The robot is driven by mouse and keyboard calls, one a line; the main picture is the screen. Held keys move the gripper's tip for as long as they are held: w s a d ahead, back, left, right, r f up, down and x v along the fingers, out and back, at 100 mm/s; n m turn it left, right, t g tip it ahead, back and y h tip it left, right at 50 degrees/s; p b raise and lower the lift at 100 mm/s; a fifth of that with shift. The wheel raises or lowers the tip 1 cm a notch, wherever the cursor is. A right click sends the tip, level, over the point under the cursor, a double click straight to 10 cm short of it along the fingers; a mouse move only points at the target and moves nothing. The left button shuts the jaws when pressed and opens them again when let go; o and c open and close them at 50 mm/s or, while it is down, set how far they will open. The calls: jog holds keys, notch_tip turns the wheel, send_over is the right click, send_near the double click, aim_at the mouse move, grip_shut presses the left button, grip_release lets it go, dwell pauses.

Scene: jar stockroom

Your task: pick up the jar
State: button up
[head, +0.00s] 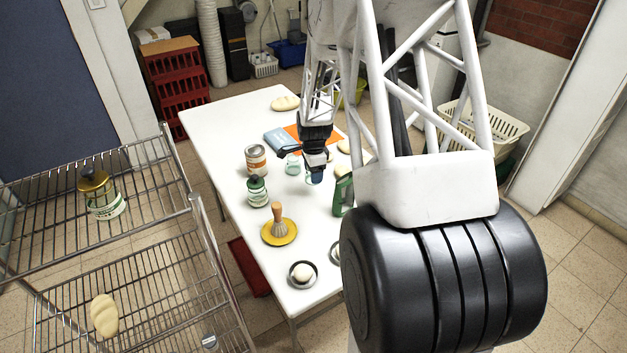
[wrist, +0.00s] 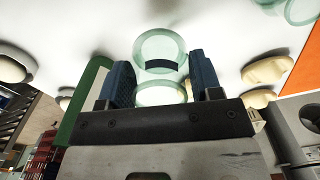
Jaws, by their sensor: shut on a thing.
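A clear greenish glass jar (wrist: 160,93) sits between the two blue fingers of my gripper (wrist: 165,85) in the wrist view. It has a round rim and a dark band on its side. My gripper is shut on it. In the head view my gripper (head: 316,175) is low over the right part of the white table, and its fingers hide most of the jar. I cannot tell whether the jar touches the table.
On the white table (head: 215,120) stand another glass jar (head: 292,164), a dark-lidded jar (head: 257,193), a can (head: 256,160), a brush (head: 279,220) on a yellow dish and a green object (head: 343,194). A wire rack (head: 150,240) stands left, holding a gold-lidded jar (head: 104,207).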

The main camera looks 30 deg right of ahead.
jog(key=shift+r, duration=2.1)
notch_tip(320, 180, up, 35)
jog(key=w+a+n, duration=0.3)
jog(key=a+n, duration=0.2)
jog(key=a, duration=1.2)
jog(key=w+a+n, duration=0.4)
jog(key=a, duration=1.4)
jog(key=s+a+n, duration=0.3)
jog(key=a, duration=0.7)
jog(key=s+a+n, duration=0.3)
jog(key=a, duration=0.7)
jog(key=s+a+n, duration=0.3)
jog(key=a, duration=0.7)
jog(key=shift+f, duration=2.85)
